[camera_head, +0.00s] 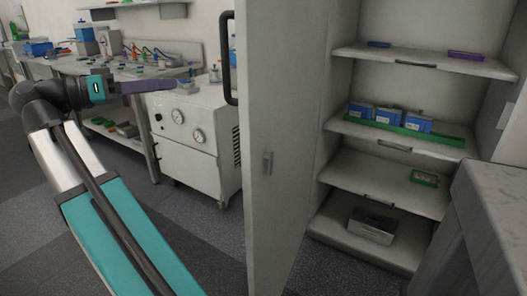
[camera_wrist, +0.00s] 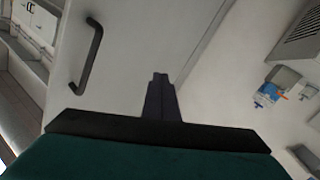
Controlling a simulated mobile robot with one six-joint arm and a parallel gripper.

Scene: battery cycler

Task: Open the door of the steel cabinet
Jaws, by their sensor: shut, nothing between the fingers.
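The steel cabinet (camera_head: 340,105) stands right of centre in the head view, with its inside and shelves in plain sight. Its grey door (camera_head: 280,110) stands wide open, swung out to the left. A black bar handle (camera_head: 228,57) is on the door's left side; it also shows in the wrist view (camera_wrist: 90,55). My gripper (camera_head: 172,85) is left of the door, apart from the handle. In the wrist view its fingers (camera_wrist: 160,78) are shut and empty, pointing along the door's face, right of the handle.
Shelves hold blue boxes on a green tray (camera_head: 400,130), a purple item (camera_head: 466,55) and a metal box (camera_head: 373,225). A white machine with gauges (camera_head: 195,140) stands left of the door. A grey cabinet (camera_head: 490,215) is at the right front. Floor shows between them.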

